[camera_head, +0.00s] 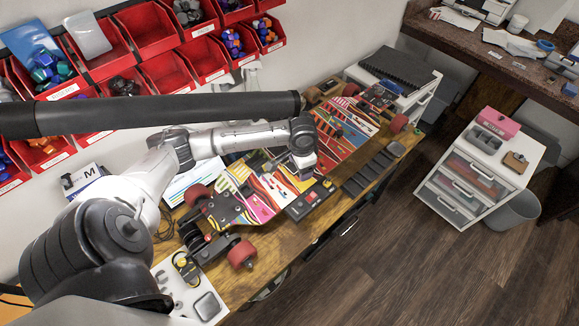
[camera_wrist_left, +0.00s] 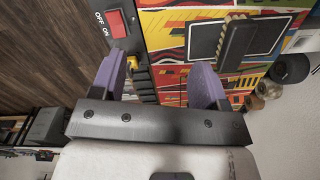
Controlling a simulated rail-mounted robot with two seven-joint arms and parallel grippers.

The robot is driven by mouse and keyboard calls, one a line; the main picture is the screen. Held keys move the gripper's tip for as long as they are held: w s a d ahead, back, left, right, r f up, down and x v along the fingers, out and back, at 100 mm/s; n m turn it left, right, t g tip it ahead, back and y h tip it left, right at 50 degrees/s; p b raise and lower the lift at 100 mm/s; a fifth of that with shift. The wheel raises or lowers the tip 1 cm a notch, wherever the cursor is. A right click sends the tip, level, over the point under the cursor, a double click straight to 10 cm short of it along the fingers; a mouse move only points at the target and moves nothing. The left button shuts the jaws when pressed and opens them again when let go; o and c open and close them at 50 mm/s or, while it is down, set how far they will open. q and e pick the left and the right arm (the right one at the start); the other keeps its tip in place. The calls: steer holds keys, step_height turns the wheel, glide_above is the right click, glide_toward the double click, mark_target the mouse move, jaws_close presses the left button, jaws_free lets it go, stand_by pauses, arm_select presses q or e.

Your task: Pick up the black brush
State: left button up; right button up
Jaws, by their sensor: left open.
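My left gripper (camera_head: 304,172) hangs over the colourful board on the workbench. In the left wrist view its two purple fingers (camera_wrist_left: 158,82) are apart, with nothing held between them. A dark, oblong block (camera_wrist_left: 237,43), apparently the black brush, lies on a dark rectangular patch of the board, beyond and to the right of the right-hand finger in that view. I cannot make out the brush in the head view, where the gripper and arm cover part of the board. My right gripper is not in view.
A black power box with a red switch (camera_wrist_left: 117,22) is close beside the left-hand finger; it also shows in the head view (camera_head: 309,199). The patterned board (camera_head: 343,137) has red wheels. A dark tray (camera_head: 370,172) lies along the bench edge. Red bins (camera_head: 168,70) line the wall.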

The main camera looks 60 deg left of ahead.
arm_select(q)
steer(key=w+a+r+n+b, duration=0.2)
steer(key=a+r+n+b, duration=0.15)
steer(key=a, duration=0.85)
step_height(320, 180, down, 6)
steer(key=shift+d+r, duration=0.1)
steer(key=shift+r, duration=0.15)
steer(key=shift+w+f, duration=0.15)
steer(key=shift+f, duration=1.5)
steer(key=shift+w+f, duration=0.1)
steer(key=shift+f, duration=1.55)
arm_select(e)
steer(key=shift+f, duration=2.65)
arm_select(q)
steer(key=shift+c, duration=0.4)
steer(key=c, duration=0.9)
steer(key=shift+c, duration=0.2)
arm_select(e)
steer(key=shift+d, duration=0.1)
arm_select(q)
steer(key=shift+r, duration=0.15)
